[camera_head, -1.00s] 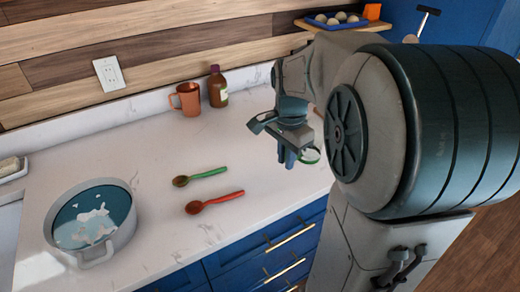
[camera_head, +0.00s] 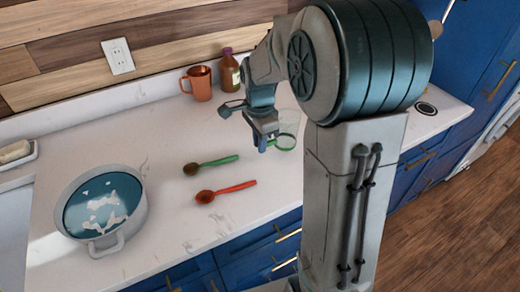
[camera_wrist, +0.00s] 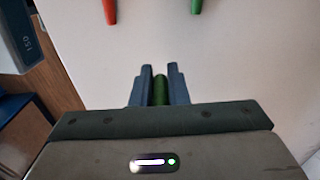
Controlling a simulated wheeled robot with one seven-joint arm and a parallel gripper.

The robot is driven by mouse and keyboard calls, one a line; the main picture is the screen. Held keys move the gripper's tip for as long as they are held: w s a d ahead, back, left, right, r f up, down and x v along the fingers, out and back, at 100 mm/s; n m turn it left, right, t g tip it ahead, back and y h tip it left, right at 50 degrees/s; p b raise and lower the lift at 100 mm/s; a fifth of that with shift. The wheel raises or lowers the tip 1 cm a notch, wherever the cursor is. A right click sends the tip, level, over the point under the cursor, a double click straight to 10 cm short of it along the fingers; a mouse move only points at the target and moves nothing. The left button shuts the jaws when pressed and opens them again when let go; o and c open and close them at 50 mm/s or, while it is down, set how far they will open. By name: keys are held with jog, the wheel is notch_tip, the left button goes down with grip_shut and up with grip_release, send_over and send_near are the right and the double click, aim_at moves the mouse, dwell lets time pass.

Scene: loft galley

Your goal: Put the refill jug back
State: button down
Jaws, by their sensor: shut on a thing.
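My gripper (camera_head: 269,144) points down over the counter and is shut on the green handle. In the wrist view, a green piece (camera_wrist: 160,91) is pinched between my two fingers, and the jug's body is hardly visible. I cannot tell whether the jug touches the counter.
A green-handled spoon (camera_head: 216,162) and a red-handled spoon (camera_head: 229,190) lie left of my gripper. A pot of liquid (camera_head: 140,217) stands farther left. An orange mug (camera_head: 199,85) and brown bottle (camera_head: 229,69) stand behind. A dark ring (camera_head: 426,108) lies on the right counter.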

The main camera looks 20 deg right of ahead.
jog(key=shift+f, duration=1.9)
jog(key=shift+f, duration=0.25)
jog(key=c, duration=1.4)
grip_release()
jog(key=shift+r, duration=0.1)
jog(key=shift+r, duration=0.1)
